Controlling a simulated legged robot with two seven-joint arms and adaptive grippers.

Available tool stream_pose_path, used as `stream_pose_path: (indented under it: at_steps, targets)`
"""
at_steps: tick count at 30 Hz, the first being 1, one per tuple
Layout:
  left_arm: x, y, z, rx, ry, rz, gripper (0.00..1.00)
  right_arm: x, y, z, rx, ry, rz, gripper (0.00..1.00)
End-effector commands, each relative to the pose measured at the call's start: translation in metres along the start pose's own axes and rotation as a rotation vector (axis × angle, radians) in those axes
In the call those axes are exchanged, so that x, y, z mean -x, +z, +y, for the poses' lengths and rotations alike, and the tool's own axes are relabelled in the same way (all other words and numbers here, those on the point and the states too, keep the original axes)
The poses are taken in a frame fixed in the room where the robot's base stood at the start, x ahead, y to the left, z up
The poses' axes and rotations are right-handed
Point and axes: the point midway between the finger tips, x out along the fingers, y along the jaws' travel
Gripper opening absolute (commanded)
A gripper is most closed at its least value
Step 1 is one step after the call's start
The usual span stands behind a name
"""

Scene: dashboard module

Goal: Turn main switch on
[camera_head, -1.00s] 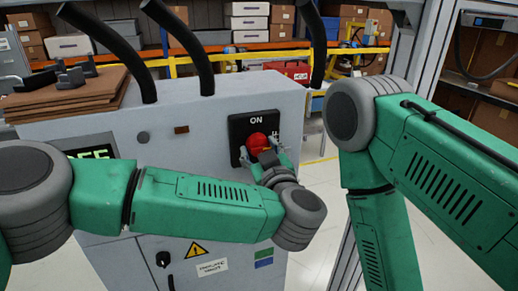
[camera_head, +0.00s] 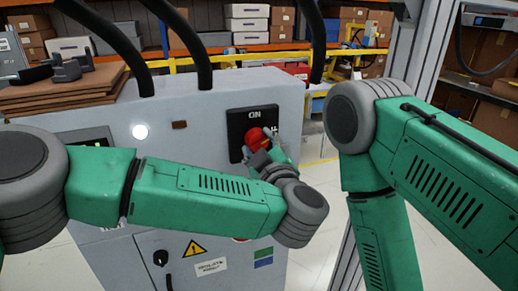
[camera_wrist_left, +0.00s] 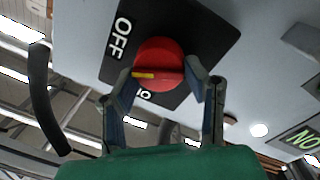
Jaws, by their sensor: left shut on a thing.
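The main switch is a red knob (camera_head: 252,136) on a black plate (camera_head: 236,121) on the grey cabinet's face. The plate has ON at its top in the head view. In the wrist view the knob (camera_wrist_left: 162,53) has a yellow mark at its lower left, close to a partly hidden label; OFF (camera_wrist_left: 121,38) is at upper left. My left gripper (camera_wrist_left: 160,80) is shut on the knob, one finger on each side; it also shows in the head view (camera_head: 266,147). My right arm is at the right; its gripper is out of view.
A round white light (camera_head: 140,131) glows on the cabinet (camera_head: 200,101). A green-lettered display (camera_wrist_left: 305,138) shows in the wrist view. Brown boards (camera_head: 62,95) and thick black cables rest on top. Shelves with boxes stand behind; floor right of the cabinet is clear.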

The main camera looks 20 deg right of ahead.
Motion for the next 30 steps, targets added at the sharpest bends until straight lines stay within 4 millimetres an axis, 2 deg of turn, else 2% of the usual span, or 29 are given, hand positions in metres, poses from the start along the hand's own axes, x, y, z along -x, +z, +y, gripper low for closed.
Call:
stream_pose_path:
  at_steps: [1, 30]
  targets:
    - [0.002, 0.005, -0.003, 0.040, 0.001, -0.005, 0.12, -0.006, 0.000, 0.000, 0.000, 0.000, 0.000, 0.00]
    - [0.002, 0.011, -0.008, 0.925, 0.008, 0.051, 0.12, -0.072, 0.004, -0.001, 0.000, 0.000, 0.000, 0.00]
